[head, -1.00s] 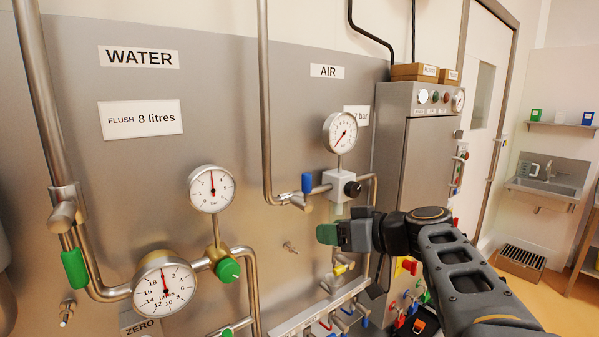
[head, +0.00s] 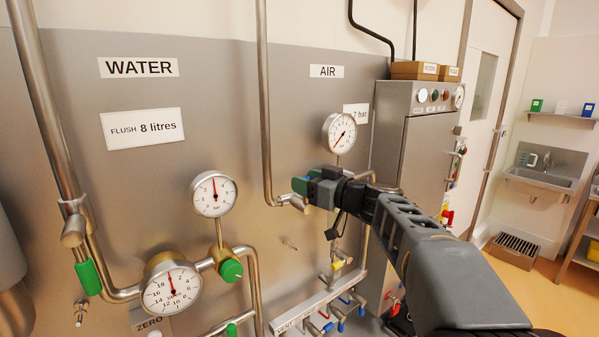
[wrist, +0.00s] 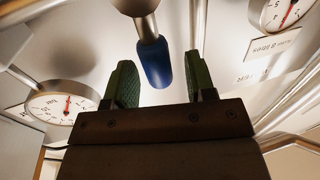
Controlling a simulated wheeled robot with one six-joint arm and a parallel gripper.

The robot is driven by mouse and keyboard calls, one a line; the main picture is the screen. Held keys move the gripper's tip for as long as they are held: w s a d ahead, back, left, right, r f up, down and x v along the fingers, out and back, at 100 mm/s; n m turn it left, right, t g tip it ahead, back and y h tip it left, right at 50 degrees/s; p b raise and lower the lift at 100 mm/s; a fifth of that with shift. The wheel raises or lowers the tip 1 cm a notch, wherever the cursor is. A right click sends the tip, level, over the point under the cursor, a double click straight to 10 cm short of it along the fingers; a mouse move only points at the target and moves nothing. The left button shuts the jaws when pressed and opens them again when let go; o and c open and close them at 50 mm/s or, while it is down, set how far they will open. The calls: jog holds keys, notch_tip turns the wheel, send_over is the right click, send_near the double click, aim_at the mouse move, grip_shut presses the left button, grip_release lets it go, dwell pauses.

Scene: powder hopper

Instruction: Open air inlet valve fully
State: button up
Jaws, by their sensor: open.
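The air inlet valve (head: 291,200) sits at the bend of the steel pipe below the AIR label. Its blue lever is hidden behind my gripper in the head view. In the wrist view the blue lever handle (wrist: 154,62) hangs from a grey metal stem, in the gap between the two green fingers. My gripper (head: 302,188) is at the valve, its fingers also showing in the wrist view (wrist: 160,72). The fingers are open, one on each side of the handle; a gap shows at the left finger.
A pressure gauge (head: 339,132) stands just above my gripper. A steel cabinet (head: 400,150) stands to the right, close to my arm. The water gauge (head: 213,194) and litre meter (head: 172,283) are at the left. Small valves (head: 340,263) sit below.

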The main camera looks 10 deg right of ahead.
jog(key=shift+p+x, duration=0.35)
jog(key=shift+x, duration=0.85)
jog(key=shift+c, duration=0.3)
grip_shut()
